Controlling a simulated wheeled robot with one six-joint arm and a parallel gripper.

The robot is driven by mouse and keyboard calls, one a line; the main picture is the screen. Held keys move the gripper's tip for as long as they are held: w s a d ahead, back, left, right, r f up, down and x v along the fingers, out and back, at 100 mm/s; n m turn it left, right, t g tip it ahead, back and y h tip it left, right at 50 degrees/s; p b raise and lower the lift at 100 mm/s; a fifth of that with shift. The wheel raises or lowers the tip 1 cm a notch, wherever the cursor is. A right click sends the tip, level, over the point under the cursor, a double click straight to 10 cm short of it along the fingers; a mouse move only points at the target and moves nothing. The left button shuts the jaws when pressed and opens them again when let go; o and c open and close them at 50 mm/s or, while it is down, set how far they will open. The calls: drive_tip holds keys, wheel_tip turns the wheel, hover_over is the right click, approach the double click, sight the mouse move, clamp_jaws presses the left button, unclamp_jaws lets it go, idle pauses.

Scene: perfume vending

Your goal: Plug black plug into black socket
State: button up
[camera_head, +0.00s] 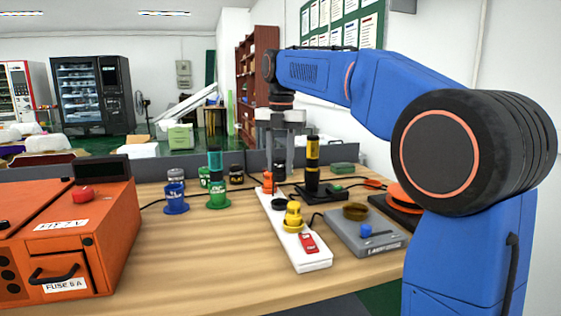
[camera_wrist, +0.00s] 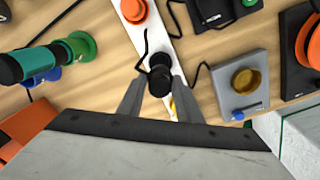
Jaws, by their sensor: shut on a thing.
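My gripper (camera_head: 281,170) points down over the white strip and is shut on the black plug (camera_head: 280,174). In the wrist view the black plug (camera_wrist: 160,76) sits between the fingertips (camera_wrist: 158,96), with its black cable curving away. The black socket (camera_head: 279,203) is a round dark piece on the white strip (camera_head: 318,263), between an orange piece (camera_head: 268,184) and a yellow piece (camera_head: 293,216). In the head view the plug is above the socket, with a gap.
A grey box with a brown round top (camera_head: 355,212) stands right of the strip. A tall black and yellow piece (camera_head: 312,165) stands close behind it. Green (camera_head: 217,185) and blue (camera_head: 175,200) pieces stand left. An orange machine (camera_head: 100,225) fills the left edge. Front middle wood is clear.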

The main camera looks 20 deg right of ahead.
drive_tip(key=shift+f, duration=3.1)
drive_tip(key=shift+f, duration=0.7)
idle(0.6)
drive_tip(key=o, duration=1.7)
drive_tip(key=shift+c, duration=0.2)
drive_tip(key=shift+r, duration=3.5)
